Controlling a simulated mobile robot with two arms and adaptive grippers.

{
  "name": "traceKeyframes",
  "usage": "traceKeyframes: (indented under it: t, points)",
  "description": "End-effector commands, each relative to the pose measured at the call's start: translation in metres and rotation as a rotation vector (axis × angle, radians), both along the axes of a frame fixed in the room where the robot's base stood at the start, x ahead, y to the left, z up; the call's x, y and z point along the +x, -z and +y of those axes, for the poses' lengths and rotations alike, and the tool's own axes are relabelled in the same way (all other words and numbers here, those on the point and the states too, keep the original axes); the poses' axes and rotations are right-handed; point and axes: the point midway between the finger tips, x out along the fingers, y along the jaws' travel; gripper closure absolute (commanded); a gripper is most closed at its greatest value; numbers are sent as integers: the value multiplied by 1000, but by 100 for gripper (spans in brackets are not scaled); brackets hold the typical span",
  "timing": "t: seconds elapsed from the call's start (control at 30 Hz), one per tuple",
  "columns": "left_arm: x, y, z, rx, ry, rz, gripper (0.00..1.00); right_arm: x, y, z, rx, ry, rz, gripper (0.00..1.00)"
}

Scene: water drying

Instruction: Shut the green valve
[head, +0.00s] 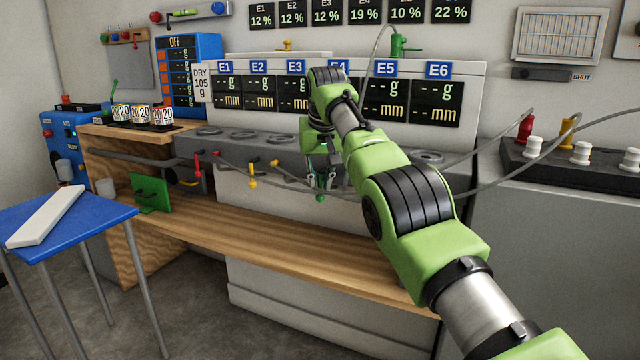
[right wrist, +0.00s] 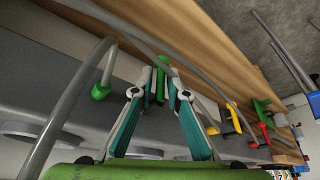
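The green valve shows in the head view as a green knob (head: 320,198) at the lower front of the grey trough, just below my right gripper. In the right wrist view its green handle (right wrist: 161,88) stands between the two fingers. My right gripper (head: 322,182) points down at the valve, and its teal fingers converge closely around the handle in the right wrist view (right wrist: 160,76). It looks shut on the handle, though contact is partly hidden. The valve's body is mostly hidden behind the gripper. My left gripper is not in view.
A yellow valve (head: 252,173) and a red valve (head: 198,165) sit along the trough to the left. A wooden shelf (head: 270,235) runs below. Grey hoses (head: 490,150) cross at the right. A blue table (head: 95,222) with a white bar (head: 46,215) stands at the left.

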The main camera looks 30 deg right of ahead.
Motion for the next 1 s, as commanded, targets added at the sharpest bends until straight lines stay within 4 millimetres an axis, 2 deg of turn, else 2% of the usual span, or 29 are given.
traceKeyframes:
  t: [0.13,0.4,0.53,1.0]
  points:
    - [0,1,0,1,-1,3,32,-3,-10,1,0,0,-3,85]
    - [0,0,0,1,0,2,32,-19,-51,7,1,-1,-2,85]
    - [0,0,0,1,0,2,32,-24,-65,10,0,-1,-1,85]
    - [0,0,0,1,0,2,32,-26,-69,10,0,0,1,85]
